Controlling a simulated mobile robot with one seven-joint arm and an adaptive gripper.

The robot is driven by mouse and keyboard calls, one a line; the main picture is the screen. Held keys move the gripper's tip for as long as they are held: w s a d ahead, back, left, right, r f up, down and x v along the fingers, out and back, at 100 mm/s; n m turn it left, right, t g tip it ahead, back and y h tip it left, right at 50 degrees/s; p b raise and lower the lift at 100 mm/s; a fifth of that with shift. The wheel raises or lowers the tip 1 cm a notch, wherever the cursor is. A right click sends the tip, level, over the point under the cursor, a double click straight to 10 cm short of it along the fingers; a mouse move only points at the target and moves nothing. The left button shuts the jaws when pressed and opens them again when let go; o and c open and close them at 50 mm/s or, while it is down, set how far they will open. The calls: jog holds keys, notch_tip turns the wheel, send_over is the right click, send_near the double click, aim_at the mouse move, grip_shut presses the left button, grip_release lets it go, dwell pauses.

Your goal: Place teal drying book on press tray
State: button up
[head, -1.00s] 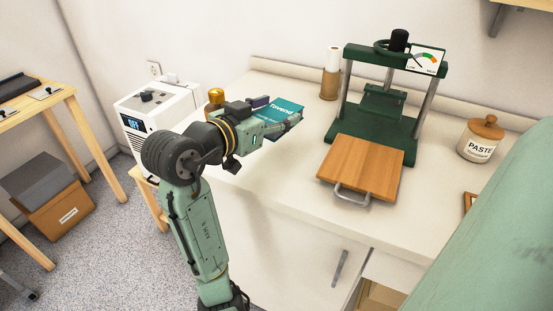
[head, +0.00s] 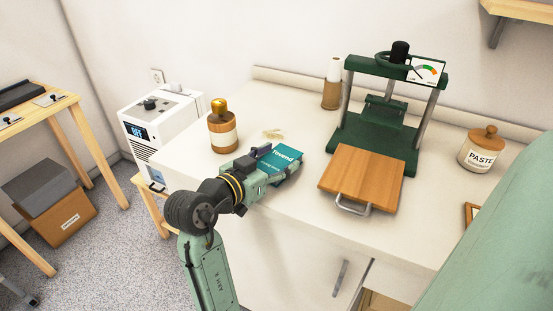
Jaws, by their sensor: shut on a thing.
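The teal book (head: 287,160) has pale lettering on its cover and is in the middle of the head view, over the white counter. My gripper (head: 270,167) is shut on the book's left side, and the arm hides part of the book. I cannot tell whether the book touches the counter. The press tray (head: 361,176) is a square wooden board with a metal handle at its front. It sits to the right of the book, in front of the green press (head: 372,140), and its top is bare.
A brown bottle with a gold cap (head: 222,130) stands behind my arm at the left. A small pale item (head: 272,134) lies behind the book. A paste jar (head: 481,149) stands at the right and a brown holder with a white roll (head: 332,86) at the back.

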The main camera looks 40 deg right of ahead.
jog(key=shift+f, duration=0.2)
jog(key=o, duration=1.4)
jog(key=b+v, duration=0.1)
jog(key=v, duration=0.4)
jog(key=b+v, duration=0.1)
jog(key=v, duration=0.4)
jog(key=shift+s+a+r+b, duration=0.25)
jog(key=shift+s+a+b, duration=0.05)
jog(key=shift+b, duration=0.05)
